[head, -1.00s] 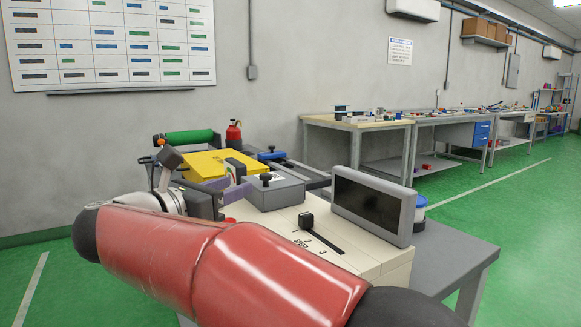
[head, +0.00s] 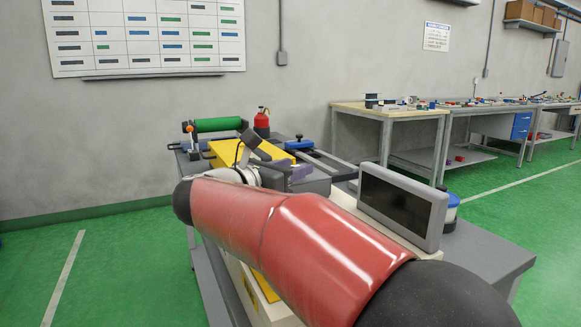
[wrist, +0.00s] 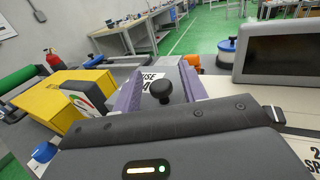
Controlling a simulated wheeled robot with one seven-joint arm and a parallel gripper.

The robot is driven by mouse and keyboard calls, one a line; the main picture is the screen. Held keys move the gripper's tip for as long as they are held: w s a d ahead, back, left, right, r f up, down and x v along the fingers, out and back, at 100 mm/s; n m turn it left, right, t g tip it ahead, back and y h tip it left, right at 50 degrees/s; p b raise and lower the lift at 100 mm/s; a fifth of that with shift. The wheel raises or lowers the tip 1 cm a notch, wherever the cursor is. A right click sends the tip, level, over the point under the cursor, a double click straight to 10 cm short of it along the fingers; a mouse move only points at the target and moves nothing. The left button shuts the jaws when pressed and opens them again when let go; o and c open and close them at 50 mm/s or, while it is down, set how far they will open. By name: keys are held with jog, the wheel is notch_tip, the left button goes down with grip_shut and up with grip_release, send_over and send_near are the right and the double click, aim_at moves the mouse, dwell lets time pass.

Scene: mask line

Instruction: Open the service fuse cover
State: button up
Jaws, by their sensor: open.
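The service fuse cover (wrist: 170,72) is a grey lid with a partly hidden label ending in "USE", in the wrist view. Its round black knob (wrist: 161,91) stands upright on it. My gripper (wrist: 160,74) is open, with one purple finger on each side of the knob. The fingers look apart from the knob, though I cannot tell their height against it. In the head view a purple finger (head: 301,172) shows past my red arm, which hides the knob and most of the cover.
A grey screen (head: 402,207) stands right of the cover. A yellow box (head: 268,157), a green roller (head: 218,125) and a red extinguisher-like bottle (head: 262,122) are behind and left. A blue-lidded tub (wrist: 228,48) stands behind the screen. Green floor is open at left.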

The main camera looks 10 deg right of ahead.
grip_shut()
